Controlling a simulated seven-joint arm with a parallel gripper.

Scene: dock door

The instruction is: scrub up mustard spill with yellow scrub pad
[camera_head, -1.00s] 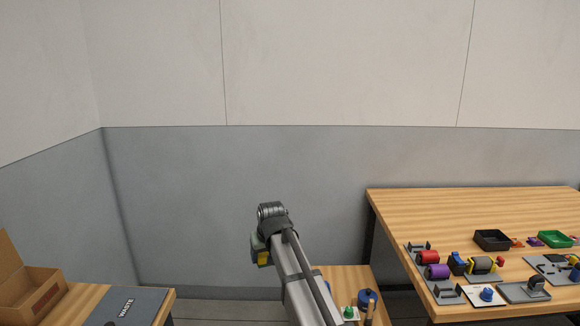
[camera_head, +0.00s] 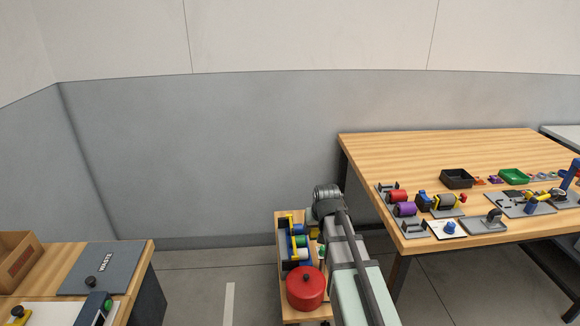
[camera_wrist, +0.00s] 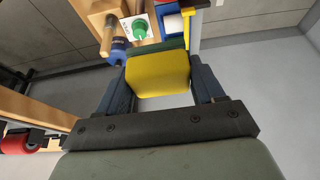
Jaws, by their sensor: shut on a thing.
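The yellow scrub pad (camera_wrist: 158,75) is held between the two dark fingers of my gripper (camera_wrist: 160,68) in the wrist view. A dark green layer shows along its far edge. In the head view my gripper (camera_head: 314,226) is mostly hidden behind my own arm, beside a small wooden stand in the lower middle. I cannot make out a mustard spill in either view.
The small stand carries a red round pot (camera_head: 306,288) and several coloured items. A long wooden table (camera_head: 430,150) with parts and trays stands at right. Floor between bench and stand is clear.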

